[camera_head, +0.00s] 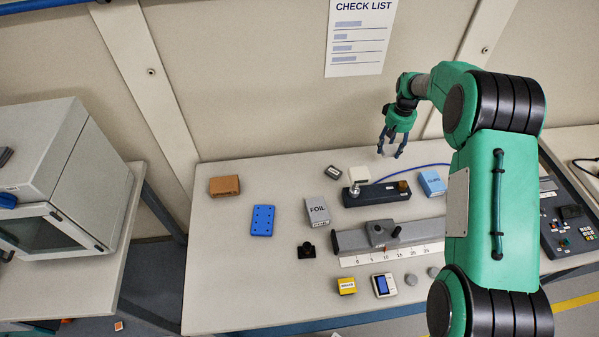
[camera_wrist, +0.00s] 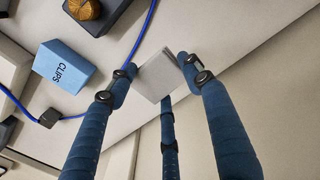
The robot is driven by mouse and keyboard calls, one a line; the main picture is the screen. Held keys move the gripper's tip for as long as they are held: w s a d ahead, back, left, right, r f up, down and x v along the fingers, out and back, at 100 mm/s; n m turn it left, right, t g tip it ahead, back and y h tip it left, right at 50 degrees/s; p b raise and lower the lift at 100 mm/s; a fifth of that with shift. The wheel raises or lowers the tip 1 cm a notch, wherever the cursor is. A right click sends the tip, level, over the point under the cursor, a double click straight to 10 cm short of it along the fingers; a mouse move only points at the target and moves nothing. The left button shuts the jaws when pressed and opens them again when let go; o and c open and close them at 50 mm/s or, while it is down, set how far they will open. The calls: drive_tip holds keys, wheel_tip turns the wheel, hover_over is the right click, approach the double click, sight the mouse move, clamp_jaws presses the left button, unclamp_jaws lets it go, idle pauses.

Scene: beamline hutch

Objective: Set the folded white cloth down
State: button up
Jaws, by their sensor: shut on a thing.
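The folded white cloth (camera_wrist: 160,76) shows in the wrist view as a small pale square. It sits between the fingertips of my gripper (camera_wrist: 158,82), which is shut on it. In the head view my gripper (camera_head: 392,152) points downward near the back of the table (camera_head: 285,178). The height of the cloth above the table is hard to tell.
A blue CLIPS box (camera_wrist: 66,66) and a blue cable (camera_wrist: 141,38) lie near my gripper. The black device (camera_head: 378,193) with a pale block (camera_head: 359,174) is close by. A FOIL box (camera_head: 317,210) stands left of it.

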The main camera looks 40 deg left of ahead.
drive_tip(key=s+a+b, duration=0.3)
drive_tip(key=s+a, duration=2.6)
drive_tip(key=shift+s+a+r+b, duration=0.15)
drive_tip(key=shift+s+b, duration=0.15)
drive_tip(key=b, duration=0.1)
hover_over(285, 179)
drive_tip(key=shift+f, duration=3.15)
drive_tip(key=shift+f, duration=0.1)
drive_tip(key=shift+f+b, duration=0.35)
drive_tip(key=shift+f, duration=1.4)
drive_tip(key=shift+f, duration=0.15)
